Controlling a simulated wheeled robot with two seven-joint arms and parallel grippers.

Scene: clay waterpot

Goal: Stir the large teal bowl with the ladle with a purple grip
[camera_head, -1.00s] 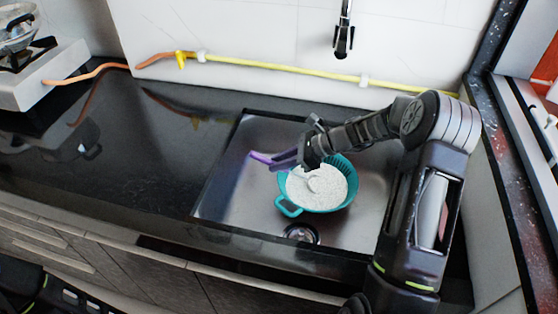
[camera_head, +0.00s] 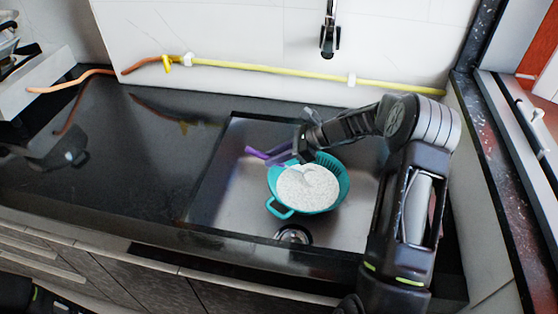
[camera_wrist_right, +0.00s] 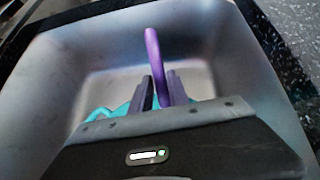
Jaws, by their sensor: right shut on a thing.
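The large teal bowl (camera_head: 343,184) stands in the sink and holds white grainy stuff. Part of its rim shows in the right wrist view (camera_wrist_right: 99,114). My right gripper (camera_head: 285,157) is shut on the ladle with a purple grip (camera_head: 256,152), above the bowl's back left rim. The purple grip (camera_wrist_right: 153,50) sticks out past the fingers (camera_wrist_right: 160,88) in the right wrist view. The ladle's pale lower end reaches into the white stuff; its scoop is hard to make out. My left gripper is not in view.
The metal sink (camera_head: 226,190) surrounds the bowl, with a drain (camera_head: 293,234) in front of it. A black tap (camera_head: 330,35) hangs on the wall above. A yellow pipe (camera_head: 270,74) runs along the wall. The dark counter (camera_head: 120,160) on the left is clear.

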